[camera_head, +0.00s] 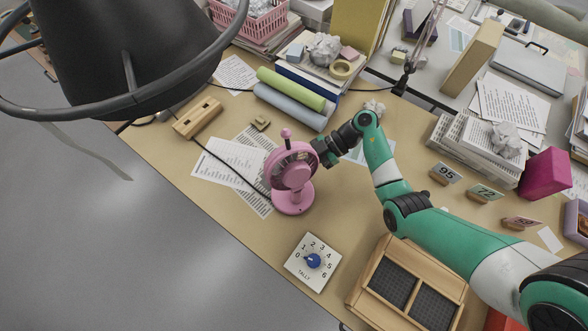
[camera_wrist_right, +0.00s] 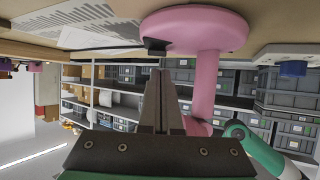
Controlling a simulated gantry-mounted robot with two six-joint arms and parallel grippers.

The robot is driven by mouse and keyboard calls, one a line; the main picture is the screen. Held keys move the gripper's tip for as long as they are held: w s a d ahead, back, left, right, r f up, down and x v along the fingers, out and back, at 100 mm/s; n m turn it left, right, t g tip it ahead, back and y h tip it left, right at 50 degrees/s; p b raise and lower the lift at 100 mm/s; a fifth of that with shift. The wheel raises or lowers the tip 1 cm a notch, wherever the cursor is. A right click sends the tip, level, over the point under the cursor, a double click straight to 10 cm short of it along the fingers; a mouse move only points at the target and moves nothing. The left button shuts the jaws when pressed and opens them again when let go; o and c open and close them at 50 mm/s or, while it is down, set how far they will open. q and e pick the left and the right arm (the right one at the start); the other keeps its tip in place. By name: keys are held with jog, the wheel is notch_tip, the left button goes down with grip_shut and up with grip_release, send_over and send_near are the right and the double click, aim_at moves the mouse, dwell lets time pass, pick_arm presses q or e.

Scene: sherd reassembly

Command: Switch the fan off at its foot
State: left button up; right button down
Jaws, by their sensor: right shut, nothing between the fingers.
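The pink fan (camera_head: 292,167) stands upright on the tan desk, with a round foot (camera_head: 293,198) and a pink knob on top. In the right wrist view the picture is upside down: the fan's foot (camera_wrist_right: 195,28) is at the top and its pink stem runs down. A small black block (camera_wrist_right: 155,47) sits at the foot's edge. My right gripper (camera_head: 325,152) is beside the fan head in the head view. In the wrist view its fingers (camera_wrist_right: 161,75) are shut, empty, with tips close to the black block; I cannot tell whether they touch. My left gripper is out of view.
A tally dial (camera_head: 313,262) and a wooden box with dark panels (camera_head: 405,285) lie in front. Papers (camera_head: 235,165) lie left of the fan; rolled tubes (camera_head: 295,95) lie behind it. Numbered blocks (camera_head: 445,174) stand right. A large dark rounded object (camera_head: 125,55) fills the upper left.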

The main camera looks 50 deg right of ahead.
jog(key=p+v, duration=0.3)
jog(key=v, duration=0.8)
jog(key=shift+s+d, duration=0.15)
jog(key=shift+d, duration=0.15)
